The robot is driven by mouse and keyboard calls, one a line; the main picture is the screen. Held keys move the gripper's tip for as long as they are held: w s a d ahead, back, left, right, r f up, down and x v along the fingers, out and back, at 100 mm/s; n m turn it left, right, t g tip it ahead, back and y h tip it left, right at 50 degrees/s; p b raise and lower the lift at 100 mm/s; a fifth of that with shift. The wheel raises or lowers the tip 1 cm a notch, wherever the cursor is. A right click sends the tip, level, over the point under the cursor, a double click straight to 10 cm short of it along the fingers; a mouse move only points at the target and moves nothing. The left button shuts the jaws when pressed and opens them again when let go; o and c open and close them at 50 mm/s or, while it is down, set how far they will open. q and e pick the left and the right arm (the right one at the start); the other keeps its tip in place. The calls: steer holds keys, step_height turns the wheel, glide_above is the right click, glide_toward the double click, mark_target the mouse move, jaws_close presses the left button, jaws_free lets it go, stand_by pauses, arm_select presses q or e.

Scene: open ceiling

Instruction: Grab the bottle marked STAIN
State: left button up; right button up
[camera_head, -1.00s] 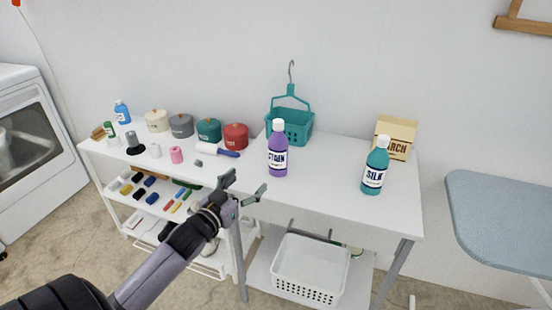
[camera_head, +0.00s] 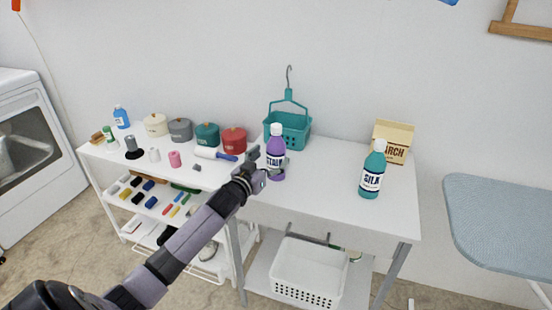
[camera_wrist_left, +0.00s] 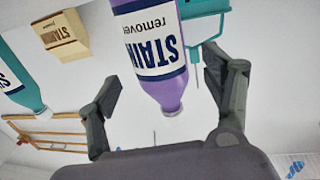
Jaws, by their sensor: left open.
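The purple bottle with a white label reading STAIN (camera_head: 276,158) stands upright on the white table, left of its middle. My left gripper (camera_head: 264,164) is at the bottle's left side in the head view and hides a little of it. In the left wrist view the STAIN bottle (camera_wrist_left: 158,55) shows upside down, between the two spread fingers of my left gripper (camera_wrist_left: 170,90). The fingers are open, and a gap shows between the left finger and the bottle. Whether the right finger touches it, I cannot tell. My right gripper is not in view.
A teal SILK bottle (camera_head: 372,172) and a STARCH box (camera_head: 394,140) stand to the right on the table (camera_head: 330,190). A teal hanging basket (camera_head: 290,130) is behind the STAIN bottle. A red canister (camera_head: 233,141) and a lint roller (camera_head: 214,153) are to the left.

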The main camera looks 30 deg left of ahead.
mark_target(272, 155)
arm_select(q)
steer(key=w, duration=0.4)
steer(key=shift+w+a+r, duration=0.1)
steer(key=shift+a, duration=0.05)
steer(key=shift+c, duration=0.3)
steer(key=c, duration=1.3)
steer(key=shift+c, duration=0.5)
steer(key=shift+r, duration=0.15)
